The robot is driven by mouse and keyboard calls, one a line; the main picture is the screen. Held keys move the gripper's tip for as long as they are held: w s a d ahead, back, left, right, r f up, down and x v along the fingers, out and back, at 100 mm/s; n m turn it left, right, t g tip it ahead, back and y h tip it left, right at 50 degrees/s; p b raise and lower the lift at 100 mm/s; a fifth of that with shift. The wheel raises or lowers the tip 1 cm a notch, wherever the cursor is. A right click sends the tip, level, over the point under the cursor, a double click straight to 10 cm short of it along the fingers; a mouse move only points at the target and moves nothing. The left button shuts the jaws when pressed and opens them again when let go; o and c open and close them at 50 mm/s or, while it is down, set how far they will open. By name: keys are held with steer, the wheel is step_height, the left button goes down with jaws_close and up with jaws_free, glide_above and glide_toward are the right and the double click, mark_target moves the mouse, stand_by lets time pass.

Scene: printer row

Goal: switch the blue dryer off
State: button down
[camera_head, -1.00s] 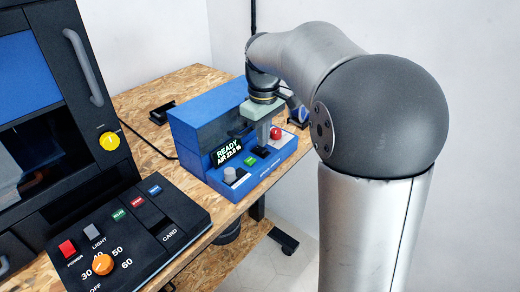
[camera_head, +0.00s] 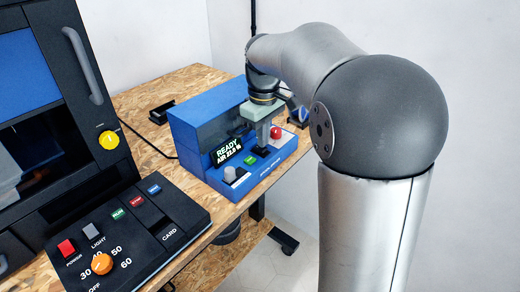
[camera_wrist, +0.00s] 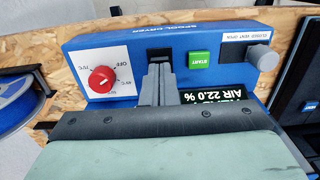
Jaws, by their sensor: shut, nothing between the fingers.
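The blue dryer (camera_head: 246,165), lettered "SPOOL DRYER", sits on the bench; its lit display (camera_head: 227,150) reads "READY" and "AIR 22.0 %". Its front panel carries a red dial (camera_wrist: 102,80) with an OFF mark, a black switch (camera_wrist: 160,52), a green START button (camera_wrist: 200,61) and a grey vent knob (camera_wrist: 262,58). The dial also shows in the head view (camera_head: 276,132). My gripper (camera_head: 263,146) is shut and empty, pointing down at the black switch. In the wrist view its fingertips (camera_wrist: 159,68) cover part of that switch; contact is unclear.
A dark printer (camera_head: 60,120) with a yellow knob stands at the left. Its control panel (camera_head: 130,232) has several buttons and an orange dial. A blue spool (camera_wrist: 14,108) lies left in the wrist view. The bench edge runs along the dryer's front.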

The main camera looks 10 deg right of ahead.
steer(key=shift+f+b, duration=0.45)
steer(key=shift+f, duration=0.3)
step_height(320, 180, up, 7)
steer(key=p, duration=0.6)
steer(key=shift+r, duration=0.1)
stand_by(0.3)
stand_by(0.3)
steer(key=s+f+m, duration=0.3)
steer(key=s+f, duration=0.2)
steer(key=s, duration=0.7)
steer(key=s+f+m, duration=0.4)
steer(key=s+f, duration=0.1)
steer(key=s, duration=0.7)
steer(key=shift+s+t, duration=0.3)
steer(key=shift+t, duration=0.1)
steer(key=shift+f, duration=0.1)
